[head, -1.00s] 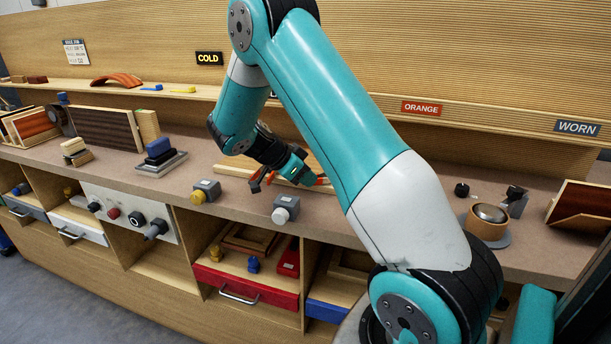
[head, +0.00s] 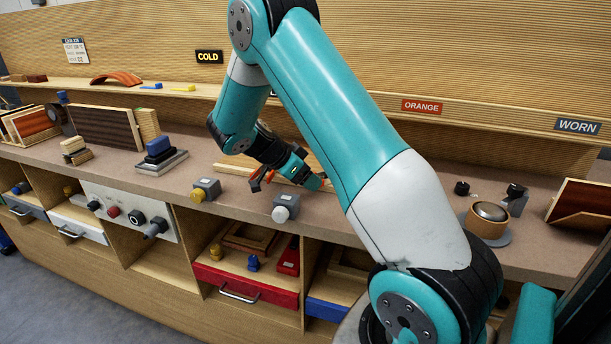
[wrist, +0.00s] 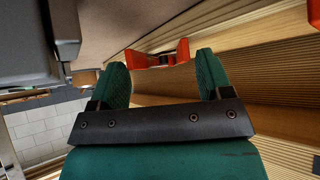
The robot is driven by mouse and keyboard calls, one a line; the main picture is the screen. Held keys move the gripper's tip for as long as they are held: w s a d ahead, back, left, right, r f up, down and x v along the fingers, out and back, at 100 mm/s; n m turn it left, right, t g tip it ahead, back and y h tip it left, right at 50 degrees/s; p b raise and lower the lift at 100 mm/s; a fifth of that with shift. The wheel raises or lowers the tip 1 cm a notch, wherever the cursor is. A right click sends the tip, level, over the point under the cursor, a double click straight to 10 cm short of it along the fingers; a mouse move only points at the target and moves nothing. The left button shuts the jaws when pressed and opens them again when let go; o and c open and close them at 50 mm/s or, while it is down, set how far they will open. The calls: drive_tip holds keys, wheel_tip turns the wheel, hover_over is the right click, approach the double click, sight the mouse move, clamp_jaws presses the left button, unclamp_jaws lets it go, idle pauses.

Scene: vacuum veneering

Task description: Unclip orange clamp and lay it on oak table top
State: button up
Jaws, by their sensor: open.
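The orange clamp (wrist: 183,51) shows just beyond the fingertips in the wrist view, with two orange-red ends joined by a dark middle. My gripper (wrist: 162,72) is open, its two green fingers spread wide with a gap between them. The clamp lies ahead of that gap, and no firm hold on it shows. In the head view my gripper is low over the bench, beside pale wooden strips (head: 236,170), with orange parts showing around its fingers. My arm and gripper hide much of the clamp there. I cannot tell which surface is the oak table top.
A grey block with a white knob (head: 286,207) and one with a yellow knob (head: 206,189) stand near the bench's front edge. A blue-topped block (head: 160,151) is further left. An ORANGE label (head: 421,108) is on the back ledge. Bare bench (head: 240,208) shows between the knobs.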

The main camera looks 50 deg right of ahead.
drive_tip(key=o, duration=0.5)
drive_tip(key=shift+p+v, duration=0.3)
drive_tip(key=shift+v, duration=8.4)
drive_tip(key=shift+r, duration=0.1)
